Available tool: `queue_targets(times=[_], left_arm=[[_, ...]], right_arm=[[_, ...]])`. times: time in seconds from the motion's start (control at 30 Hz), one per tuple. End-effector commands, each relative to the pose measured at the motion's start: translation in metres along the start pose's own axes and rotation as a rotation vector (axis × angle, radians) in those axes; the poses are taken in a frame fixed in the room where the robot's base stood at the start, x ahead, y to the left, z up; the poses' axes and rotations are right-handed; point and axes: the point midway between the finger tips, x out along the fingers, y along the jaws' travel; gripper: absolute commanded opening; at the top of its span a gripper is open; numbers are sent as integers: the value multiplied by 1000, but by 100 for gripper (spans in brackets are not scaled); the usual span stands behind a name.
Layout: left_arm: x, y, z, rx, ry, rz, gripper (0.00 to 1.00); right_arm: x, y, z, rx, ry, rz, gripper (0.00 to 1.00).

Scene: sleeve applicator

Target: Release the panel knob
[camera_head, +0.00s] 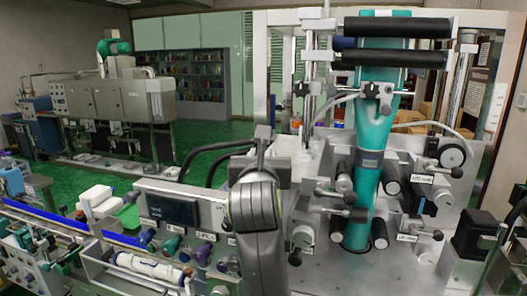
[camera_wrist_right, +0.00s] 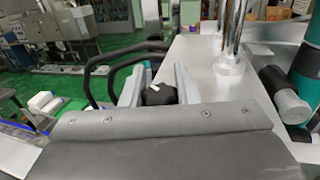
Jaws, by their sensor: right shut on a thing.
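The black panel knob (camera_wrist_right: 158,95) shows in the right wrist view, between the two grey fingers of my right gripper (camera_wrist_right: 158,84). The gripper is shut on the knob, with a finger on either side. A small white mark shows on top of the knob. In the head view my right arm stands in front of the machine, and its wrist hides the knob and the fingertips. The control panel (camera_head: 213,211) with a dark display is just left of that wrist. My left gripper is not in view.
Black hoses (camera_wrist_right: 108,66) curve close to the left of the gripper. A steel plate (camera_wrist_right: 205,85) and upright posts (camera_wrist_right: 231,38) stand to its right. In the head view a teal sleeve film (camera_head: 372,125) runs down past rollers. Coloured knobs (camera_head: 172,243) line the panel's lower edge.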

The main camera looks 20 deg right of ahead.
Motion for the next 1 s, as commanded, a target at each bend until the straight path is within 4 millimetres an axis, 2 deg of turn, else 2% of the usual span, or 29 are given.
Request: queue_targets(times=[0.6, 0.63, 0.77, 0.8, 1.0], left_arm=[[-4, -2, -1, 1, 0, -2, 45], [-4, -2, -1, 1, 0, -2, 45], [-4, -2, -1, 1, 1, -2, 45], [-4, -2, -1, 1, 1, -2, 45], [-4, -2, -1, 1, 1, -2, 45]], right_arm=[[0, 1, 0, 0, -1, 44, 5], [0, 1, 0, 0, -1, 44, 29], [0, 1, 0, 0, 0, 44, 46], [0, 1, 0, 0, 0, 44, 50], [0, 1, 0, 0, 0, 44, 50]])
